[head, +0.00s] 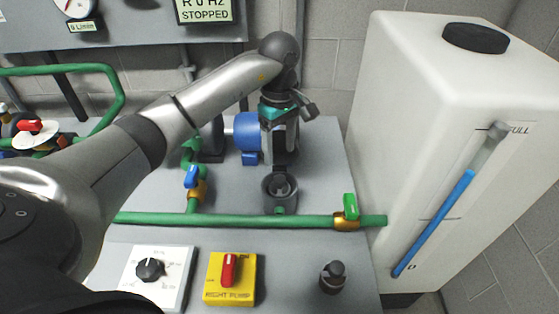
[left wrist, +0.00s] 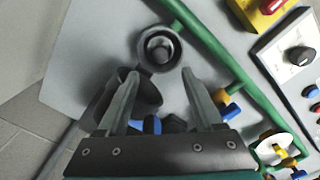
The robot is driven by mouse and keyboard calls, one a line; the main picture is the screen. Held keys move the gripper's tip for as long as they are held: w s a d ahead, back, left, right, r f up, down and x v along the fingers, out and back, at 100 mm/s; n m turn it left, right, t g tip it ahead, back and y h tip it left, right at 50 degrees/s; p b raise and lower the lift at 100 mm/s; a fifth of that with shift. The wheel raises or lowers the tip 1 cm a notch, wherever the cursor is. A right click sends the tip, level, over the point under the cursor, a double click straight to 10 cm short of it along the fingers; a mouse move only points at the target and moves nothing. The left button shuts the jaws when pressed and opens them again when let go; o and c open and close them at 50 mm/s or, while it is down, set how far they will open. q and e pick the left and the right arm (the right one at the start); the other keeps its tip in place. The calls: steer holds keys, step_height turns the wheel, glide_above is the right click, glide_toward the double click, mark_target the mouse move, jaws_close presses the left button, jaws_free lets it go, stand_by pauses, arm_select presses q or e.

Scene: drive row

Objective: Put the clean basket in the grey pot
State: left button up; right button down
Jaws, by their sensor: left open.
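The grey pot (head: 268,190) stands on the grey bench behind the green pipe. It also shows in the left wrist view (left wrist: 143,57), its mouth open upward. A lighter grey rounded piece (left wrist: 160,49) sits inside the pot; I cannot tell for sure that it is the clean basket. My left gripper (head: 283,164) is above and just behind the pot, pointing down. In the left wrist view its two fingers (left wrist: 161,72) are apart, with nothing visibly clamped between them. My right gripper is not in view.
A green pipe (head: 245,219) with a green-handled valve (head: 350,206) crosses in front of the pot. A blue motor (head: 246,134) is behind it. A dark knobbed piece (head: 333,277), a yellow pump switch (head: 230,279) and a dial box (head: 157,277) are nearer. A white tank (head: 430,130) stands right.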

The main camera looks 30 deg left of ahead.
arm_select(q)
step_height(320, 180, up, 3)
steer(key=shift+f, duration=0.1)
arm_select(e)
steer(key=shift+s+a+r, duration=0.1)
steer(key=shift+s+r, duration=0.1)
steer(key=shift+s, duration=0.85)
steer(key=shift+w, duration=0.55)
arm_select(q)
steer(key=shift+c, duration=0.3)
